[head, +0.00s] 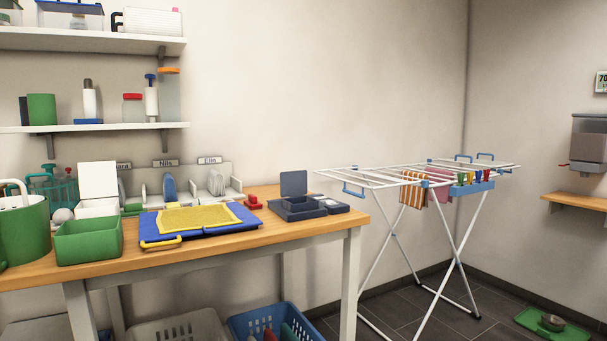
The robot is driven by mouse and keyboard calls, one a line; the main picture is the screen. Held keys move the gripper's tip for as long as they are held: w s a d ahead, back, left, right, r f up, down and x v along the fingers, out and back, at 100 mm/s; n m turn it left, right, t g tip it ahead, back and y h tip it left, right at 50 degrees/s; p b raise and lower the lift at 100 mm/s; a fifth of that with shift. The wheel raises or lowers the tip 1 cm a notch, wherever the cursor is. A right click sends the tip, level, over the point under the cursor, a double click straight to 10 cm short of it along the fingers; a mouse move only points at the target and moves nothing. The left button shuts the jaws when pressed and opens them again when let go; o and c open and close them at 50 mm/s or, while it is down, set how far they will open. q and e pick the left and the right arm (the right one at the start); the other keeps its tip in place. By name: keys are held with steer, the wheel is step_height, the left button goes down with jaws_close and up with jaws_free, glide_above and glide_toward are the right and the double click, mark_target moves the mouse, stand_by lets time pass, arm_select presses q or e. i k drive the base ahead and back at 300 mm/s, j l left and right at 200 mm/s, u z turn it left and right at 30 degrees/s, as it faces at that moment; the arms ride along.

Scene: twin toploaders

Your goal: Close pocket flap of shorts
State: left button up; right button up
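A flat yellow cloth (200,217) lies on a blue board (232,228) on the wooden table. It may be the shorts, but its outline is too small to be sure. I cannot make out a pocket flap on it or tell whether one is open. The board has a yellow handle (161,242) at its front left edge. Neither of my grippers shows in the head view.
The wooden table (290,234) also bears a green bin (88,241), a dark box with raised lid (294,184) and a small red item (253,202). A drying rack (384,178) with hanging cloths stands right. Baskets (270,318) sit below.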

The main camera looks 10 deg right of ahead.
mark_target(292, 183)
steer(key=i+l, duration=0.2)
steer(key=l, duration=0.15)
steer(key=i+l, duration=0.45)
steer(key=l, duration=0.25)
steer(key=z, duration=0.05)
